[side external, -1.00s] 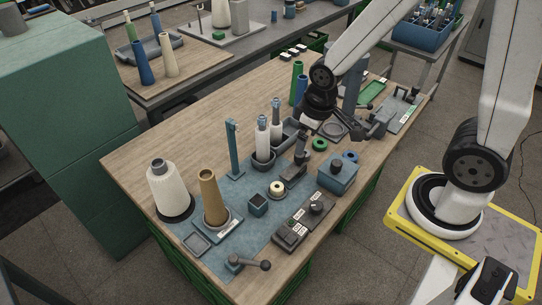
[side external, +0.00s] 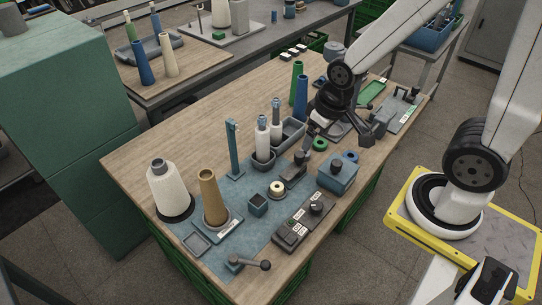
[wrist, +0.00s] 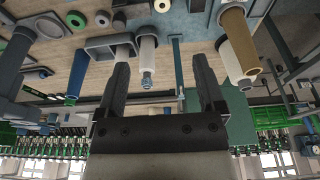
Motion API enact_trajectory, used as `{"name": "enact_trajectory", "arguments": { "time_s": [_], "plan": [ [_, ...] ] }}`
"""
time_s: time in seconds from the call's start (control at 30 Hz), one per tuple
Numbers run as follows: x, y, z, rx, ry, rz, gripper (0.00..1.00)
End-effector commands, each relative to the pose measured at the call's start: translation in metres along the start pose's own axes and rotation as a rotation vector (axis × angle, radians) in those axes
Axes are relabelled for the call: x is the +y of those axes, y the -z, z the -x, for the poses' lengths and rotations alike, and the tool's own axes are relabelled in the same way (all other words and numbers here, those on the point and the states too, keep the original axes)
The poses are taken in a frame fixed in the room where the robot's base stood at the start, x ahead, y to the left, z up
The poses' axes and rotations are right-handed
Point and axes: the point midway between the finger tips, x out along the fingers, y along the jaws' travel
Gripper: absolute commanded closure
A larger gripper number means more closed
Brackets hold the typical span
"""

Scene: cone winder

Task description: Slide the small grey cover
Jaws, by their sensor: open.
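I cannot tell for sure which part is the small grey cover. A small dark grey square piece (side external: 257,204) sits on the blue-grey mat, and a flat grey square frame (side external: 197,243) lies near the mat's left edge. My gripper (side external: 314,128) is above the far part of the table, behind the blue box and well away from both. In the wrist view my gripper (wrist: 160,72) has its two dark fingers apart with nothing held between them. The wrist view looks across the bench, tilted, toward yarn cones and the room behind.
A blue box with a dark knob (side external: 337,170), a switch panel (side external: 291,233) and a lever (side external: 250,262) line the near side. A tall blue post (side external: 234,150), white spools (side external: 263,138), a brown cone (side external: 212,197) and a white cone (side external: 168,187) stand up as obstacles.

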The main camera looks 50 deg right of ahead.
Motion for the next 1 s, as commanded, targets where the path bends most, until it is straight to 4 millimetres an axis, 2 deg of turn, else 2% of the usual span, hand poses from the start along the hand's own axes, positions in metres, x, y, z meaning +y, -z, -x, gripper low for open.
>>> {"name": "enact_trajectory", "arguments": {
  "time_s": [0.27,0.47,0.7,1.0],
  "plan": [
    [0.005,0.009,-0.007,-0.017,-0.004,-0.018,0.16],
    [0.019,0.028,-0.027,-0.055,-0.012,-0.058,0.16],
    [0.044,0.053,-0.063,-0.112,-0.022,-0.122,0.16],
    [0.080,0.071,-0.118,-0.182,-0.029,-0.203,0.16]
  ]
}}
